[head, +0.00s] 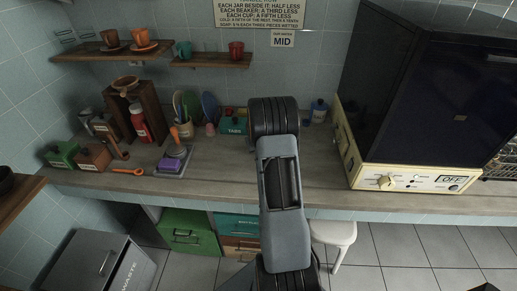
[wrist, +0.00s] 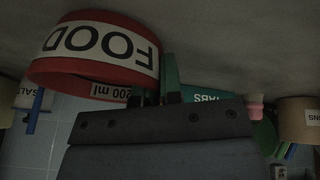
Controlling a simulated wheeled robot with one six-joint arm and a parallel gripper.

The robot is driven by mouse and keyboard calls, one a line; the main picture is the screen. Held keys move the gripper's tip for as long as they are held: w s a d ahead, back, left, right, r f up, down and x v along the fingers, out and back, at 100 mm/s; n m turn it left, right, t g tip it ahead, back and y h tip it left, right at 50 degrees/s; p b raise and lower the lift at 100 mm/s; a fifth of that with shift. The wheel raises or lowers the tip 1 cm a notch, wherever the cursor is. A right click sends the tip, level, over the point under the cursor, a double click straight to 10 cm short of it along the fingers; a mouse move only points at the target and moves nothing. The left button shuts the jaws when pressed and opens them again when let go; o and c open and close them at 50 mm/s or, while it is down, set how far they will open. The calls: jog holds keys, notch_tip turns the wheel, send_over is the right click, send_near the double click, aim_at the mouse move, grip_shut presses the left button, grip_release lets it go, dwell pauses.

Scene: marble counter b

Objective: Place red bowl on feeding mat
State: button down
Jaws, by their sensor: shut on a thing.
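The red bowl (wrist: 38,70) has a white band marked FOOD and fills the upper left of the wrist view, which shows the scene upside down. A "200 ml" mark shows just past its rim, apparently on the inner wall. My gripper (wrist: 158,88) is shut on the bowl's wall at its right side in that view. The bowl looks upright; whether it touches the counter I cannot tell. In the head view my arm covers the gripper, and the bowl does not show. I cannot make out a feeding mat in either view.
The counter (head: 225,173) has bare room along its front. A green TABS box (head: 234,127) stands at the back. A purple block (head: 171,165) lies on a grey tray on the left. A large cream-trimmed dark machine (head: 405,177) fills the right. A white stool (head: 334,232) stands below.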

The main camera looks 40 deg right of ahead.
jog(key=shift+f, duration=0.15)
jog(key=c, duration=1.3)
grip_release()
